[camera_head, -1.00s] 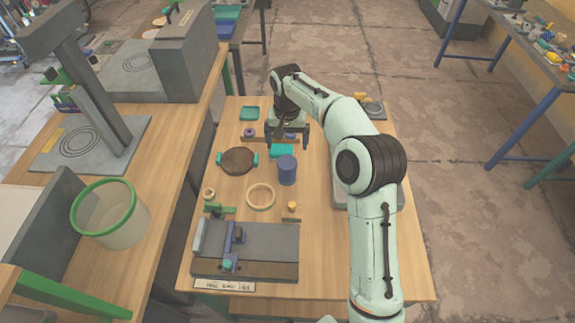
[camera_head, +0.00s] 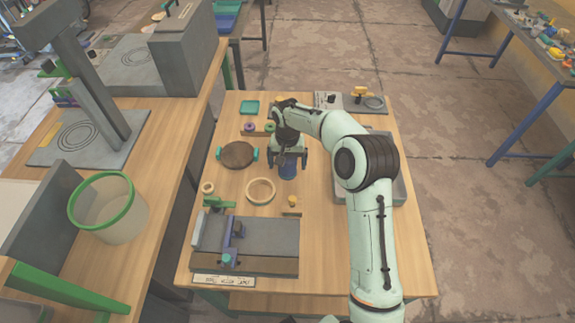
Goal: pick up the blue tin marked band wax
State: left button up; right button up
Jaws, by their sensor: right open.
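The blue tin (camera_head: 288,172) stands upright on the wooden table, among small parts. Its marking cannot be read at this size. My right gripper (camera_head: 288,163) is open, pointing down, right at the tin's top. Its fingers appear on either side of the tin, and the gripper hides the tin's upper part. I cannot tell whether the fingers touch it. My left gripper does not show.
Close by are a wooden ring (camera_head: 261,190), a brown round disc with teal handles (camera_head: 237,155) and a small yellow knob (camera_head: 292,200). A grey fixture (camera_head: 265,240) fills the near left of the table. A grey tray (camera_head: 398,185) lies right, partly behind my arm.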

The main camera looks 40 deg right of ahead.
jog(key=shift+r, duration=0.15)
jog(key=c, duration=1.4)
